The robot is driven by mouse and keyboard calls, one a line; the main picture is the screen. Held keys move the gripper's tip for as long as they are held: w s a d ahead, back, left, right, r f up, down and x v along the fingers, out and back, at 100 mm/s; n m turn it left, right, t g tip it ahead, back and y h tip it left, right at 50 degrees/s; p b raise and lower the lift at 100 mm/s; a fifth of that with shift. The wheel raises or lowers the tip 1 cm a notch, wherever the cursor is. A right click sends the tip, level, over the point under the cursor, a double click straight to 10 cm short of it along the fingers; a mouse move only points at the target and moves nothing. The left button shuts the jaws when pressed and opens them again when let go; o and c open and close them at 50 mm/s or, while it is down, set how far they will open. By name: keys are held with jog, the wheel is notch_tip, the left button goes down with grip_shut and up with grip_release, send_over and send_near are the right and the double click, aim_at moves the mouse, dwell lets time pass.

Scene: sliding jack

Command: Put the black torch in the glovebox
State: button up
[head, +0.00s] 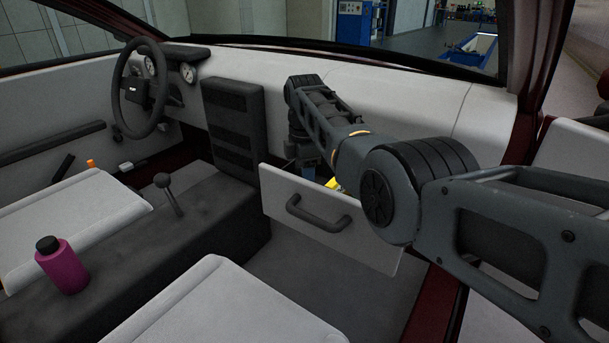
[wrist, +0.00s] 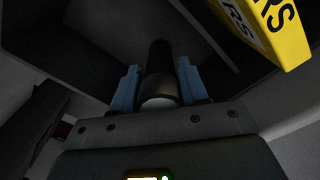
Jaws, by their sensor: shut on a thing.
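The glovebox (head: 375,238) is open; its pale front with a dark handle is tilted out below the dashboard in the head view. My gripper (head: 308,158) points down at the opening behind that front, its lower part hidden by it. In the wrist view my gripper's blue fingers (wrist: 159,85) are shut on the black torch (wrist: 160,58), a dark cylinder with a pale round end towards the camera. The torch points away from the wrist, into the dark interior of the glovebox. The torch cannot be seen in the head view.
A yellow box with black lettering (wrist: 268,25) is close to the right of the torch; a bit of yellow (head: 332,184) shows behind the glovebox front. A magenta bottle (head: 62,267) stands on the console near the gear lever (head: 168,190). The steering wheel (head: 140,88) is far left.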

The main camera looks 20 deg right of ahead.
jog(key=o, duration=1.3)
jog(key=shift+r+p, duration=0.8)
jog(key=shift+r, duration=3.1)
